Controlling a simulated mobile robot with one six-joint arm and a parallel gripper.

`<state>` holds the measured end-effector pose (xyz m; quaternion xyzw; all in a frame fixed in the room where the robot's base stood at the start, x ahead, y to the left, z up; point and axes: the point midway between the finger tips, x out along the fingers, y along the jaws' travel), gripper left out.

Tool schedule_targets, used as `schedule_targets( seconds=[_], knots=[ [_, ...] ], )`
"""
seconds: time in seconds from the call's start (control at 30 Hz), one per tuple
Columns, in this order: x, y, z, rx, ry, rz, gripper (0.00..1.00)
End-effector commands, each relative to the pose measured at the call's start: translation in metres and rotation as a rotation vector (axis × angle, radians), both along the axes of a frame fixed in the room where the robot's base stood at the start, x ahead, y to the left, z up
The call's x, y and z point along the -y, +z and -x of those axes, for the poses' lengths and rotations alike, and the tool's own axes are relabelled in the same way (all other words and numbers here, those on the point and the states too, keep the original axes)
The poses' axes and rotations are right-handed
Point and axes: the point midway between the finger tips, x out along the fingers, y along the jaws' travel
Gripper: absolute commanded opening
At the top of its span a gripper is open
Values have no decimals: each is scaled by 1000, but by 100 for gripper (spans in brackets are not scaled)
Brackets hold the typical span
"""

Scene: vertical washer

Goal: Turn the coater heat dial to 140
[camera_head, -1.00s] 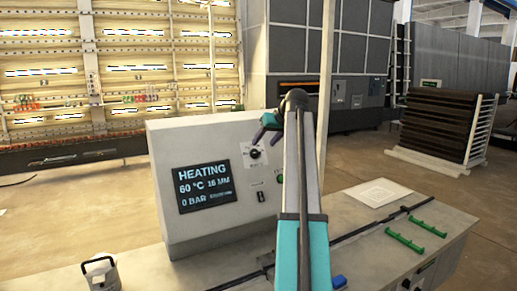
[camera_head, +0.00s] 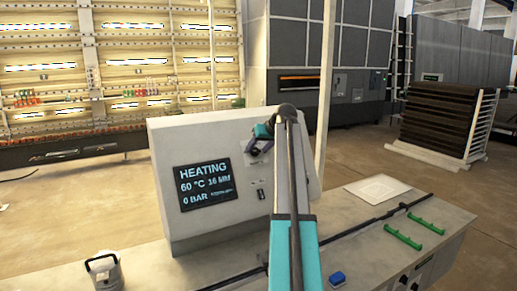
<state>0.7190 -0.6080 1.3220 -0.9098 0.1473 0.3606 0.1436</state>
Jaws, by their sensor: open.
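The grey control panel (camera_head: 165,147) stands on the workbench. Its screen (camera_head: 205,185) reads HEATING, 60 °C, 16 MM and 0 BAR. The coater heat dial is on the panel face right of the screen, now mostly hidden by my gripper (camera_head: 259,147). My gripper is open, with its dark fingers at the dial. I cannot tell whether the fingers are around it or touching it. The dial's pointer and scale are too small and covered to read.
A small switch (camera_head: 261,194) sits below the dial. On the bench are a white sheet (camera_head: 377,190), green handles (camera_head: 403,237), a blue block (camera_head: 337,278) and a grey canister (camera_head: 105,272). A dark stacked rack (camera_head: 440,120) stands behind right.

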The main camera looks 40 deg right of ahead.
Motion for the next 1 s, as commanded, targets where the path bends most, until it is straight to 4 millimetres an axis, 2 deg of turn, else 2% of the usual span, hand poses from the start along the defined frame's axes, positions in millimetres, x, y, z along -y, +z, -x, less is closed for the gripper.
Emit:
schedule_targets(
  seconds=[0.07, 0.3, 0.67, 1.0],
  knots=[
    [0, 0, 0, 0, 0, 0, 50],
    [0, 0, 1, 0, 0, 0, 10],
    [1, 0, 1, 10, -17, -33, 10],
    [4, -1, 2, 60, -99, -189, 10]
  ],
)
